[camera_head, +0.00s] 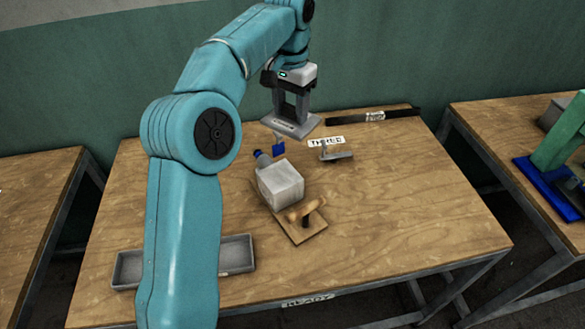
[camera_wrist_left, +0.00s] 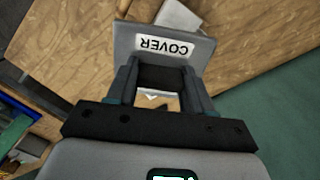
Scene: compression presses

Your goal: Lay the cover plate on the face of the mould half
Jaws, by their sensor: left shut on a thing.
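The cover plate (camera_head: 303,130) is a flat grey plate. In the left wrist view it carries a white label reading COVER (camera_wrist_left: 167,46). My left gripper (camera_head: 290,112) is shut on it and holds it above the back of the middle table. The gripper also shows in the left wrist view (camera_wrist_left: 160,78). A pale grey block (camera_head: 281,185), which looks like the mould half, sits on the table nearer the front, apart from the plate. In the left wrist view a pale block (camera_wrist_left: 180,18) is partly hidden behind the plate. My right gripper is not in view.
A wooden-handled tool on a board (camera_head: 302,222) lies in front of the block. A small plate with a handle (camera_head: 337,154) and a dark bar (camera_head: 373,115) lie behind. A grey tray (camera_head: 238,254) is partly behind my left arm. The table's right side is clear.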

